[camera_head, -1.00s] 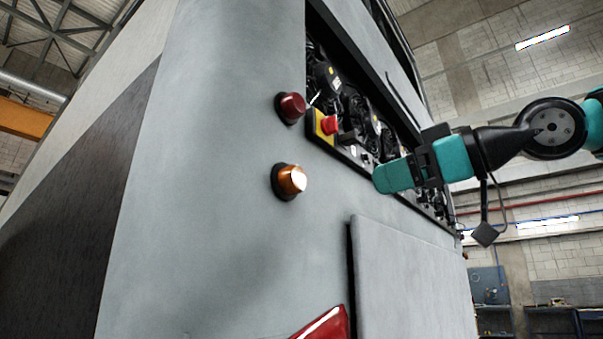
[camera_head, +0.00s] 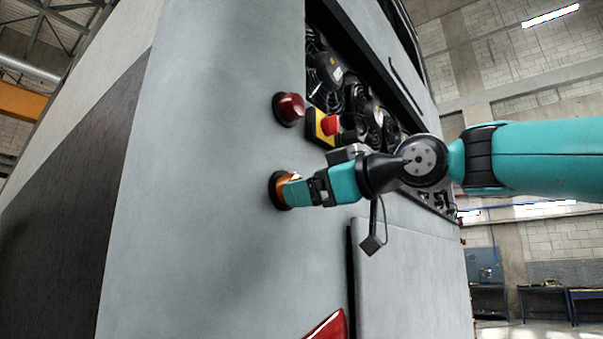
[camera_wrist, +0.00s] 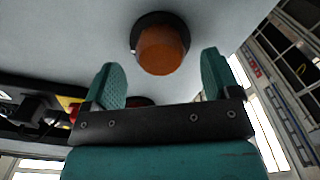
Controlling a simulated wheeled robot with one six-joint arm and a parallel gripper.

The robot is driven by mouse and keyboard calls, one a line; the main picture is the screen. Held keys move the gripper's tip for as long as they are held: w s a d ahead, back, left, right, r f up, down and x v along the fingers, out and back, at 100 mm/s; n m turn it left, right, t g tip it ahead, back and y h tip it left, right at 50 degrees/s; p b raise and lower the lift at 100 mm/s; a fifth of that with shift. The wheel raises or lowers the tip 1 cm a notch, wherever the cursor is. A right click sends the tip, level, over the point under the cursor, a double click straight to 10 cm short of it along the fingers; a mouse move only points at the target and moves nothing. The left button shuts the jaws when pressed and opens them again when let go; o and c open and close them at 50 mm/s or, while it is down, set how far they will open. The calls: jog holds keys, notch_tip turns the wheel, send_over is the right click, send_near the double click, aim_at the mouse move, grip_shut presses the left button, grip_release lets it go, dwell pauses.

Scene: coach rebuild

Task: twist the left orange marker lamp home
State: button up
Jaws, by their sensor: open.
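The orange marker lamp (camera_head: 283,180) sits in a dark round base on the grey coach panel, below a red lamp (camera_head: 290,108). My gripper (camera_head: 290,190) is at the orange lamp, and its fingers hide much of it in the head view. In the wrist view the orange lamp (camera_wrist: 161,50) is in clear sight ahead, between and a little beyond the open fingers of my gripper (camera_wrist: 162,82). A gap shows on both sides of the lamp, and the jaws hold nothing.
A red stop button on a yellow plate (camera_head: 316,128) sits above my gripper, at the edge of an open bay of dark machinery (camera_head: 350,95). A raised grey panel (camera_head: 405,270) lies below right. The coach side left of the lamps is bare.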

jog(key=shift+p+x, duration=0.3)
jog(key=shift+x, duration=0.85)
jog(key=c, duration=0.9)
jog(key=m, duration=1.1)
jog(key=shift+m, duration=0.6)
